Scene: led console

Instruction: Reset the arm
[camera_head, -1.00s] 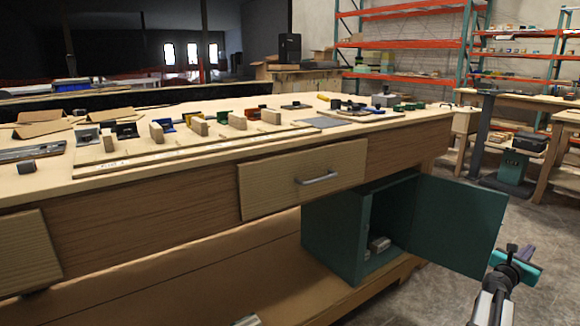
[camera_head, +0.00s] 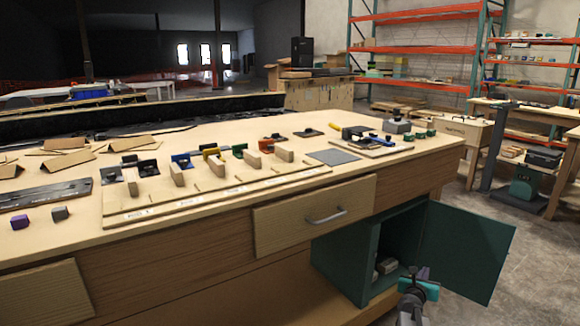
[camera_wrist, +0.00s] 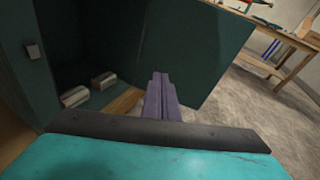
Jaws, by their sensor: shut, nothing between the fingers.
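My gripper (camera_head: 423,273) is in front of the open green cabinet (camera_head: 345,262), low at the right end of the workbench. Its purple fingers (camera_wrist: 160,92) are shut together with nothing between them in the wrist view. The cabinet door (camera_head: 466,250) stands swung open to the right, and it also shows in the wrist view (camera_wrist: 200,55). Two small pale blocks (camera_wrist: 88,90) lie inside on the cabinet floor, beyond the fingers and to their left.
The workbench top (camera_head: 235,220) carries a board with several wooden blocks and coloured clips. A closed drawer (camera_head: 314,213) sits above the cabinet. Open concrete floor (camera_head: 535,230) lies to the right of the door, with tables and orange-green shelving behind.

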